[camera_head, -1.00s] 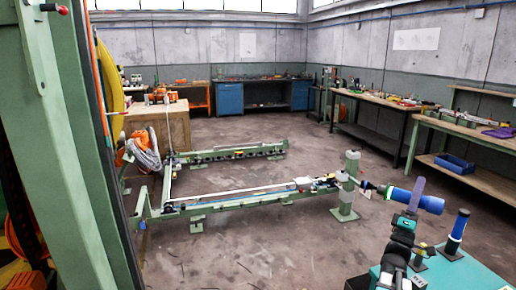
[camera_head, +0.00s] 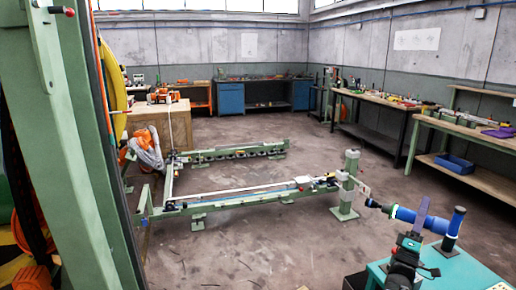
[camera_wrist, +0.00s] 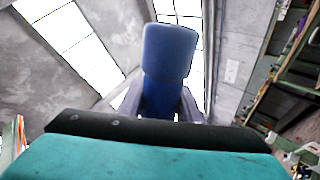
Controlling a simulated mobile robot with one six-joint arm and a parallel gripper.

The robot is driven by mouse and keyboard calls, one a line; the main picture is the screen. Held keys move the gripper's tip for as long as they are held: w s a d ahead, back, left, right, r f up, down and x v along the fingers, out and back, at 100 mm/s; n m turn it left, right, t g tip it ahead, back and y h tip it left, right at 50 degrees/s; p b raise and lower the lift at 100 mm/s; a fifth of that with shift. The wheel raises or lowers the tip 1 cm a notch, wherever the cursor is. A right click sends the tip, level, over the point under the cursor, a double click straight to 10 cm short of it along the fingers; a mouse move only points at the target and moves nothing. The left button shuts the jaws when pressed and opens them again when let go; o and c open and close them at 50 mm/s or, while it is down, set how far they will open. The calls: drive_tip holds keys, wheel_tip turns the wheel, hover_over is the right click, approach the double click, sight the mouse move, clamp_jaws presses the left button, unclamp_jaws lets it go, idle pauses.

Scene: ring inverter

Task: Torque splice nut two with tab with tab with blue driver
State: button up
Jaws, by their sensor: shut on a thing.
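My gripper (camera_head: 422,208) is shut on the blue driver (camera_head: 404,214), which lies nearly level with its dark tip pointing left. The tip is near the grey-capped post at the near end of the green frame (camera_head: 245,200); I cannot tell whether it touches anything. In the wrist view the driver's blue body (camera_wrist: 168,55) stands up between the two grey fingers of my gripper (camera_wrist: 168,105). The splice nuts and their tabs are too small to make out.
A workbench with a blue bin (camera_head: 455,164) is at the right.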

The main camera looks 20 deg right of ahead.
sight(370, 205)
idle(0.5)
drive_tip(key=w+a+n+t+y, duration=0.1)
drive_tip(key=w+a, duration=0.2)
drive_tip(key=a, duration=0.1)
drive_tip(key=w+a+f+t+y, duration=0.1)
drive_tip(key=w+a+t, duration=0.1)
drive_tip(key=w+a, duration=0.2)
drive_tip(key=w+a+f+n+t+y, duration=0.1)
drive_tip(key=w+a, duration=0.2)
drive_tip(key=w, duration=0.1)
drive_tip(key=shift+w+a+n+t+y, duration=0.1)
drive_tip(key=shift+a+n+t+y, duration=0.2)
drive_tip(key=shift+a+t+y, duration=0.1)
drive_tip(key=w+a+f+n+t+y, duration=0.2)
drive_tip(key=a+y, duration=0.4)
drive_tip(key=a, duration=0.8)
drive_tip(key=w+a+f+n+t+y+p, duration=0.1)
drive_tip(key=w+a+y, duration=0.5)
drive_tip(key=a, duration=0.8)
drive_tip(key=w+a+f+n+t+y, duration=0.4)
drive_tip(key=a+n+y, duration=0.1)
drive_tip(key=a, duration=0.9)
drive_tip(key=shift+w+a+n+t+y, duration=0.2)
drive_tip(key=shift+w+n+t+y, duration=0.15)
drive_tip(key=shift+y, duration=0.55)
